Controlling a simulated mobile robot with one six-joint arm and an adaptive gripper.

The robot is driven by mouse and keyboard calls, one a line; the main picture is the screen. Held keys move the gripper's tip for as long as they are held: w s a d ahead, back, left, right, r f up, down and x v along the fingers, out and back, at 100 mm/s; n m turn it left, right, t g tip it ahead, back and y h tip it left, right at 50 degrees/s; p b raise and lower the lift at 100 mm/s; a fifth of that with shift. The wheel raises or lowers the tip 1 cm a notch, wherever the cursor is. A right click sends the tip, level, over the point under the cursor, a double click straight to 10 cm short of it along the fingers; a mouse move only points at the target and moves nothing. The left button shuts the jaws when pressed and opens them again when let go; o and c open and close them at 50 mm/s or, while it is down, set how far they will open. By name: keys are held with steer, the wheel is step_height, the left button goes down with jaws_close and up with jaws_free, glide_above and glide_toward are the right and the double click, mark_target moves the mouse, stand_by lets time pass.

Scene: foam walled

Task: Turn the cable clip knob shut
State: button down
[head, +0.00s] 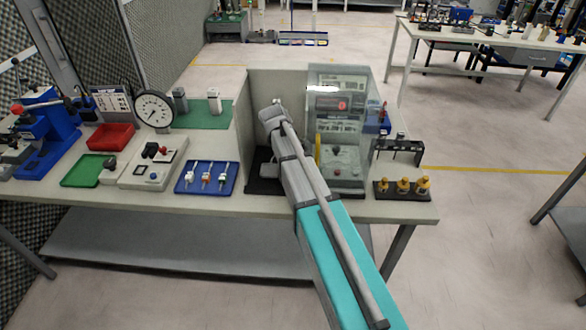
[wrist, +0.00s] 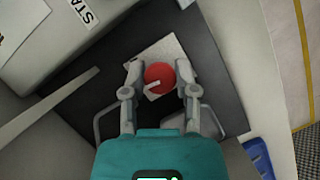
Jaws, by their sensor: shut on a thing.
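The cable clip knob (wrist: 161,73) is a round red knob with a white pointer mark, in the middle of the wrist view. The mark points to the lower left. The knob sits on a pale square block (wrist: 172,50) over a dark base plate (wrist: 216,82). My gripper (wrist: 159,78) has one finger on each side of the knob and is shut on it. In the head view the knob and my fingers are hidden behind my arm and the foam-coloured walls.
Pale walls (head: 246,125) enclose the spot on its left and back. A grey instrument panel (head: 341,130) stands close on the right. A blue tray (head: 190,186) with small switches and a dial gauge (head: 154,109) are to the left. Yellow-topped parts (head: 403,186) stand at the right edge.

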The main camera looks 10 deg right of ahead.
steer(key=shift+s, duration=0.1)
stand_by(0.3)
steer(key=shift+c, duration=1.8)
jaws_free()
steer(key=shift+n, duration=0.4)
